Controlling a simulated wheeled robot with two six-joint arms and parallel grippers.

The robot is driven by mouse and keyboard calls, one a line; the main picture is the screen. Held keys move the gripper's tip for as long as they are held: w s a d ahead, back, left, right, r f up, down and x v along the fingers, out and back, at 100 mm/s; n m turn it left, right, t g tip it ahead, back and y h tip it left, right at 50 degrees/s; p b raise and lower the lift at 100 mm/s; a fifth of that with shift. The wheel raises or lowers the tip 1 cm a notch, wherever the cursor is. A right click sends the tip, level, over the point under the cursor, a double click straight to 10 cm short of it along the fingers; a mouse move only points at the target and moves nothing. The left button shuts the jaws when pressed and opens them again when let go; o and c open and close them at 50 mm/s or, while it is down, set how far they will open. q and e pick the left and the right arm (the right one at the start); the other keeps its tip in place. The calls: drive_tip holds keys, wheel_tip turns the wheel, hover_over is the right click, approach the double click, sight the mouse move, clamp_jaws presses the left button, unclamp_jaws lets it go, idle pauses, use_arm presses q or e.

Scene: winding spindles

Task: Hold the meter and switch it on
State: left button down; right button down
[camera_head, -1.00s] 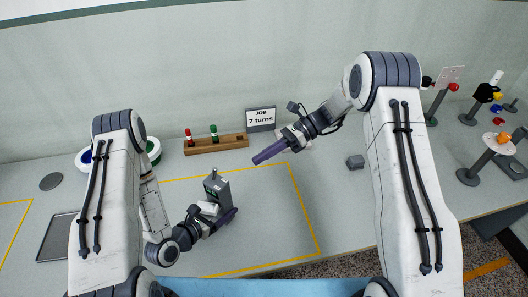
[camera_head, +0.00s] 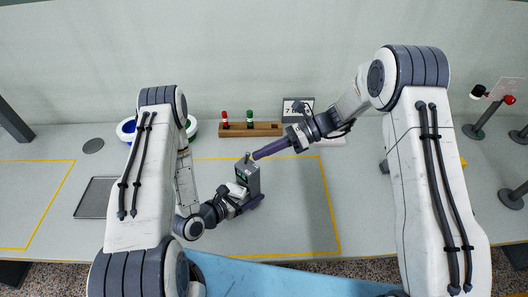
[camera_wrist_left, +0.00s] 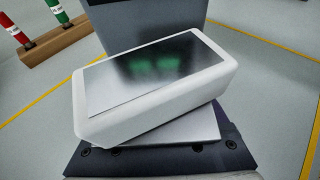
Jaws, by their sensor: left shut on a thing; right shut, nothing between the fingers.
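The meter (camera_head: 254,177) is a small grey box with green marks on its face and a small knob on top. It stands upright inside the yellow outline in the head view. My left gripper (camera_head: 252,202) is shut on its lower part. In the left wrist view the meter's grey body (camera_wrist_left: 155,20) shows at the top, partly hidden by a white block with a glossy dark face carrying blurred green patches. My right gripper (camera_head: 257,155) is shut and empty, its tip right by the knob; I cannot tell whether they touch.
A wooden rack (camera_head: 250,130) with a red and a green spindle stands behind the meter. A dark tray (camera_head: 97,198) lies at left. The outlined area right of the meter is clear.

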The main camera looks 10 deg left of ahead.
drive_tip(key=shift+s+a+r+n+t+h, duration=0.25)
drive_tip(key=shift+r+n+t+h, duration=0.2)
drive_tip(key=shift+t+h, duration=0.3)
idle(0.3)
drive_tip(key=shift+s+r+t+h, duration=0.15)
drive_tip(key=shift+s+t+h, duration=0.05)
drive_tip(key=shift+t+h, duration=0.05)
drive_tip(key=shift+s+a+r+n+t+h, duration=0.25)
drive_tip(key=shift+s+n+t+h, duration=0.1)
drive_tip(key=shift+t+h, duration=0.25)
drive_tip(key=shift+s+a+r+n+t+h, duration=0.2)
drive_tip(key=shift+s+n+t+h, duration=0.1)
drive_tip(key=shift+t+h, duration=0.3)
drive_tip(key=shift+w+f, duration=0.15)
drive_tip(key=shift+r, duration=0.85)
drive_tip(key=shift+d, duration=0.1)
